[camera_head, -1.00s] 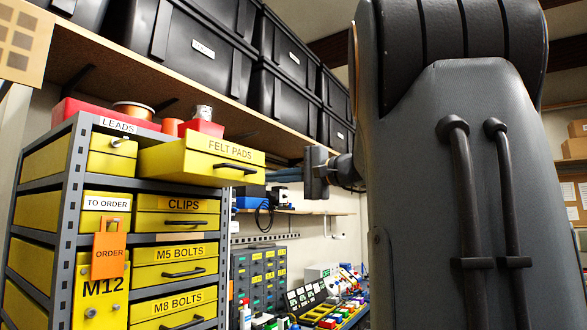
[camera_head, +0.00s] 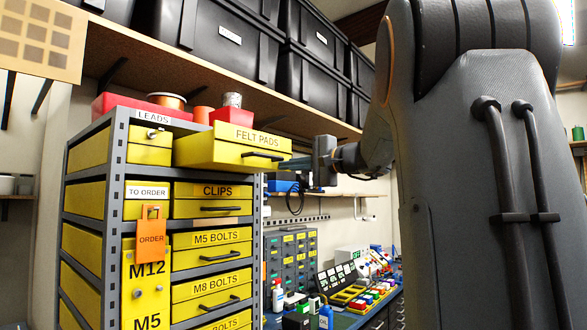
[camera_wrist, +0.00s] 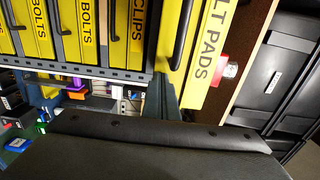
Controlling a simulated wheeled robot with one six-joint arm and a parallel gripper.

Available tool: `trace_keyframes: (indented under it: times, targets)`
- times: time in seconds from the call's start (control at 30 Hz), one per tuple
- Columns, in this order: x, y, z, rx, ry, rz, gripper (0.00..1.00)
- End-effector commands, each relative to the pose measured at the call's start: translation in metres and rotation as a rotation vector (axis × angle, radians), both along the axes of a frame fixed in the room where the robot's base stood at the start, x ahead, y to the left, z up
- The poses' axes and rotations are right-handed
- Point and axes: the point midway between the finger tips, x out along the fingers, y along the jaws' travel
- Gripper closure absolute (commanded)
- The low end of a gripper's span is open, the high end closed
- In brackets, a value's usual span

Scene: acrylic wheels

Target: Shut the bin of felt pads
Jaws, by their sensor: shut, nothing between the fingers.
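The felt pads bin (camera_head: 225,150) is a yellow drawer with a dark bar handle (camera_head: 263,156). It sticks out well past the front of the grey rack, in the top row. Its label and front also show in the wrist view (camera_wrist: 207,62), turned sideways. My gripper (camera_head: 302,165) is shut and empty, close to the right end of the bin's front. In the wrist view the fingers (camera_wrist: 169,98) are by the bin's lower front edge. I cannot tell whether they touch it.
Below are the closed clips bin (camera_head: 212,200) and bolt bins. An orange order tag (camera_head: 151,238) hangs at left. Red trays and cans stand on the rack. A shelf with black crates (camera_head: 222,40) runs above. A workbench (camera_head: 345,310) lies beyond; open air is right of the rack.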

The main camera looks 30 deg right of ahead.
Motion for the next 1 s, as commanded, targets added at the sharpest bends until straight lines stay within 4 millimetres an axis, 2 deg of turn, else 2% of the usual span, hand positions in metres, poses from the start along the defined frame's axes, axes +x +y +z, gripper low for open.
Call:
trace_keyframes:
  times: [0.2, 0.3, 0.43, 0.6, 1.0]
  targets:
    - [0.062, 0.023, -0.006, 0.001, 0.000, 0.005, 1.00]
    - [0.087, 0.032, -0.004, 0.001, -0.001, 0.004, 1.00]
    - [0.111, 0.041, -0.002, 0.001, -0.001, 0.002, 1.00]
    - [0.122, 0.045, 0.000, 0.002, -0.002, 0.000, 1.00]
    - [0.121, 0.044, 0.000, 0.002, -0.002, 0.000, 1.00]
